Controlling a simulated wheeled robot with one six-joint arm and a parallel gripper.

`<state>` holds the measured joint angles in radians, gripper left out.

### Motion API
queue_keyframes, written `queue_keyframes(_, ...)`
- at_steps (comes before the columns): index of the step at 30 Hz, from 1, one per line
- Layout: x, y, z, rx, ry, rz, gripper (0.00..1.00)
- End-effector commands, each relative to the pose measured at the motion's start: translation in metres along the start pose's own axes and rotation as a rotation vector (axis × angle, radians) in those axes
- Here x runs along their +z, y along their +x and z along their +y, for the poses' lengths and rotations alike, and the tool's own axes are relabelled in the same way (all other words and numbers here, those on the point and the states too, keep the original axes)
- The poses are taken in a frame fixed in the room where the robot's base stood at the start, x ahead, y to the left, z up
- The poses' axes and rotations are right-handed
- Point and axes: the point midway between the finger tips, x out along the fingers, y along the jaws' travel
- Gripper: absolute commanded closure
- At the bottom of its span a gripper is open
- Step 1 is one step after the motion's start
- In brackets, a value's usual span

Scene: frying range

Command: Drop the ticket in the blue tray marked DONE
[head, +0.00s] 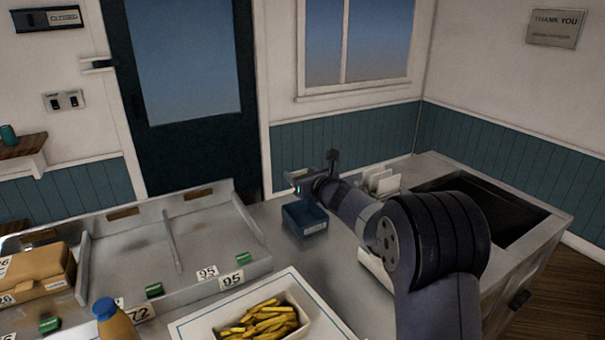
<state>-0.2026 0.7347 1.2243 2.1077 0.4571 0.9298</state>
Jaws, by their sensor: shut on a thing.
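The blue tray (305,220) stands on the steel counter near the middle of the head view, with a pale label on its front too small to read. My gripper (297,184) is above the tray, reaching in from the right. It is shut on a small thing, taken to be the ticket. Only a thin pale sliver shows at the jaws, and the rest is hidden or too small to make out. It is apart from the tray. The tray's inside looks dark, and its floor is not clearly seen.
A white tub of fries (262,322) stands at the front on a pale tray. A divided steel rack (130,250) with price cards and green blocks is at left. White upright cards (381,181) are behind my arm; a dark basin (480,205) is at right.

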Motion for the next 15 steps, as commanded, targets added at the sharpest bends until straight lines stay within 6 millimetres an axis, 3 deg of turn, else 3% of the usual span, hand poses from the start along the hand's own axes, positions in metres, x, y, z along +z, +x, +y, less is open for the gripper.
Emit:
queue_keyframes(6,-0.036,0.005,0.000,-0.001,0.001,0.002,0.68)
queue_keyframes(15,-0.071,0.009,0.000,0.000,0.001,0.000,0.68)
